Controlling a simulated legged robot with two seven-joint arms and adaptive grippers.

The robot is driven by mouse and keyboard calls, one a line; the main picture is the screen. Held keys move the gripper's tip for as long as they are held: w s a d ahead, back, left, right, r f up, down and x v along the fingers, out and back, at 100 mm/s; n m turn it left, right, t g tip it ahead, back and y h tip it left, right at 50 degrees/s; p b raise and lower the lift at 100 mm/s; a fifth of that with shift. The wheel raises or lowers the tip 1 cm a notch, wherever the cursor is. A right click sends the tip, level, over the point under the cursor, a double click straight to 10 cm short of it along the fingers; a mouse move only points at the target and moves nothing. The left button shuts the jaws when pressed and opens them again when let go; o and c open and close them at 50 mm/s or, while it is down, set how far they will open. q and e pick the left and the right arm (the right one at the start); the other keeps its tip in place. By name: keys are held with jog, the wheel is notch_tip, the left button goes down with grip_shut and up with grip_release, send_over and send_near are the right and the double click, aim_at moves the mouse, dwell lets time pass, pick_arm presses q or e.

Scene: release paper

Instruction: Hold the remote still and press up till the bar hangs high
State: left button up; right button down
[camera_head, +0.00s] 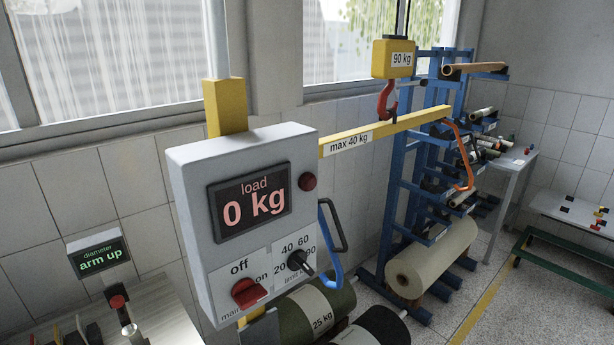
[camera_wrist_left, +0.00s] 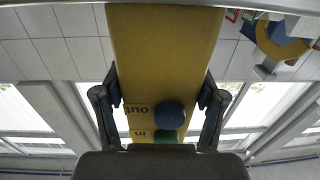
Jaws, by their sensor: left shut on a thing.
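The yellow bar (camera_head: 417,121), labelled "max 40 kg", runs from behind the load display box to the right, tilted in the picture. It is below a red hook (camera_head: 386,101) under a yellow hoist block (camera_head: 393,59) marked "90 kg". An orange hook (camera_head: 464,155) hangs at its right end; a blue hook (camera_head: 331,243) hangs near its left end. In the left wrist view, my left gripper (camera_wrist_left: 160,76) is shut on the yellow remote (camera_wrist_left: 163,45), which has blue and green buttons beside "out" and "in". No "up" label shows. My right gripper is not in view.
The load display box (camera_head: 248,200) reads "0 kg" and has a red off/on switch and a limit knob. Rolls (camera_head: 431,258) lie on a blue rack (camera_head: 405,190) and below the bar. A screen reading "arm up" (camera_head: 100,255) stands at the left.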

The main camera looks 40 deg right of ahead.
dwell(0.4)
pick_arm(q)
jog(key=o, duration=1.9)
jog(key=shift+f, duration=0.1)
jog(key=shift+s, duration=0.1)
jog(key=shift+s, duration=0.35)
jog(key=s, duration=0.6)
jog(key=shift+s+d, duration=0.25)
